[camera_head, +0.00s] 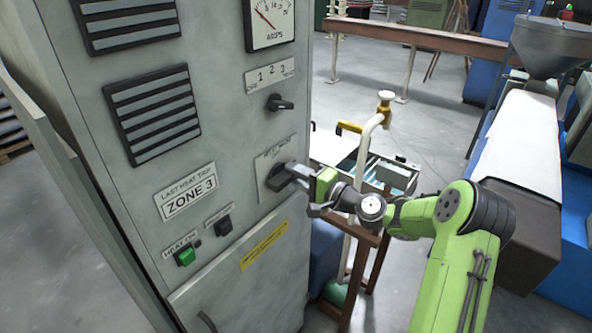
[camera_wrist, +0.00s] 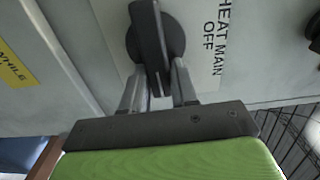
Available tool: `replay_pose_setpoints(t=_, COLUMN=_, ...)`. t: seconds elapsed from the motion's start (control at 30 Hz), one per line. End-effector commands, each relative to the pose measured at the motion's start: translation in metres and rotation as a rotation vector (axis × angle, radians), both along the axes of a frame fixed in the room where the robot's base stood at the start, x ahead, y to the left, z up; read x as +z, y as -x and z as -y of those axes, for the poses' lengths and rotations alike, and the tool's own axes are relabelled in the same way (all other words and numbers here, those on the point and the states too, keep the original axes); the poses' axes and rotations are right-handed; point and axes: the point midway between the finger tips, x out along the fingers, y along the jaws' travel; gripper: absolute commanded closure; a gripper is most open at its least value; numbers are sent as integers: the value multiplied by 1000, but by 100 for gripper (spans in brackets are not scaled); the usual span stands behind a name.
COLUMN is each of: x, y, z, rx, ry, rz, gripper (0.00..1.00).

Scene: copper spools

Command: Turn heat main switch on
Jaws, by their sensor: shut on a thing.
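The heat main switch (camera_head: 279,176) is a dark rotary knob on a light plate, low on the right part of the grey cabinet front. In the wrist view, the dark knob (camera_wrist: 154,38) has a raised bar handle, and the plate beside it reads "HEAT MAIN" and "OFF". My gripper (camera_head: 300,174) reaches the knob from the right. In the wrist view, the fingers of my gripper (camera_wrist: 158,90) stand on either side of the handle's end and are shut on it. The plate's upper lettering in the head view is partly too small to read.
The cabinet (camera_head: 225,110) also bears a smaller selector knob (camera_head: 279,103), an amps meter (camera_head: 269,22), a green button (camera_head: 185,256) and a dark button (camera_head: 223,226). A wooden-framed cart (camera_head: 376,245) stands close behind my arm. A hopper machine (camera_head: 514,140) is at right.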

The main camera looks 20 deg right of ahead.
Motion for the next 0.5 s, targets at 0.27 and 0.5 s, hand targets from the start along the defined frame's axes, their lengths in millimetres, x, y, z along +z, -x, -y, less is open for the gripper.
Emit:
replay_pose_setpoints(t=0.27, x=-2, y=0, z=1, rx=-1, ry=-36, rz=-29, gripper=100)
replay_pose_setpoints(t=0.5, x=-3, y=0, z=0, rx=-1, ry=-38, rz=-31, gripper=100)
